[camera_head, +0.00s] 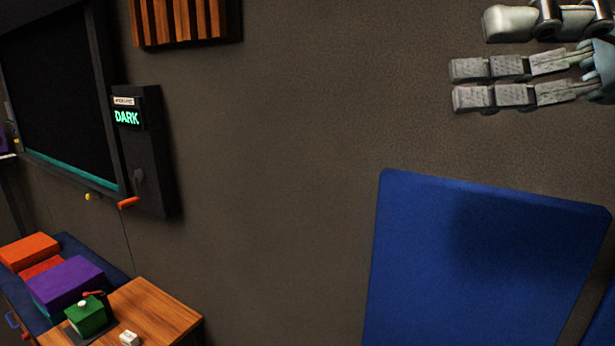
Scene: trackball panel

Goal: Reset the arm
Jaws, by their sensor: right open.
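My right gripper (474,83) is at the upper right, reaching in from the right edge. Its two grey, jointed fingers point left, one above the other, with an empty gap between them. It is open and holds nothing. A pale, rounded part of my own arm shows above it at the top right corner. The rest of that arm is outside the view. My left gripper does not show.
A blue panel (440,270) stands below my right gripper. A dark screen (55,85) and a box reading "DARK" (127,118) are at the left. A wooden top (155,312) with a green block (88,316) is lower left. The brown-grey middle is clear.

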